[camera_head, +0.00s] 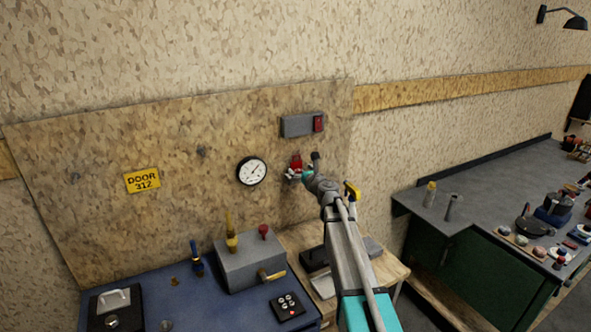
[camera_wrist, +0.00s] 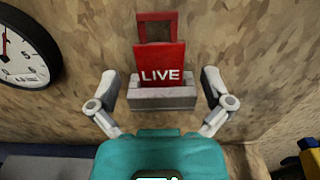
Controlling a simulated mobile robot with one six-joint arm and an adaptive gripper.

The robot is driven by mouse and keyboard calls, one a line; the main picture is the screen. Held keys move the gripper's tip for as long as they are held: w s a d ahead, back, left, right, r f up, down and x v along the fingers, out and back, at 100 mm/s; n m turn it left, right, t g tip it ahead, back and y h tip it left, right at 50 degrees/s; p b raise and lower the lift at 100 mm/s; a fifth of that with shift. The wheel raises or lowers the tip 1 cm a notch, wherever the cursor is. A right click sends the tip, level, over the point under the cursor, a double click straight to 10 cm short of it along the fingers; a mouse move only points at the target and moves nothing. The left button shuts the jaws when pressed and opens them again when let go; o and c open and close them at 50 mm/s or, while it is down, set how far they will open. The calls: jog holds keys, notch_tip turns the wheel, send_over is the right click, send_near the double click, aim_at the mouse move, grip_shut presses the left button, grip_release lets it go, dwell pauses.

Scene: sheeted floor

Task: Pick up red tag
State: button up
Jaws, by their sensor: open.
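The red tag (camera_wrist: 160,65) reads "LIVE" and has a rectangular opening in its upper part. It stands upright in a light grey holder (camera_wrist: 161,96) on the wooden board. In the head view the red tag (camera_head: 296,161) shows just past the end of my arm. My gripper (camera_wrist: 161,80) is open, with one finger on each side of the tag and holder in the wrist view. Gaps show between the fingers and the tag; the depth between them is hard to judge. In the head view my gripper (camera_head: 295,174) partly covers the holder.
A round gauge (camera_head: 252,171) is on the board left of the tag. A grey box with a red switch (camera_head: 303,124) is above it. Below stand a blue bench (camera_head: 190,302) and a grey block (camera_head: 248,262) with levers. A grey-topped workbench (camera_head: 480,190) is at right.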

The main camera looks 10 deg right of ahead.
aim_at(297, 165)
jog(key=shift+x, duration=1.7)
jog(key=shift+r, duration=0.1)
jog(key=c, duration=0.9)
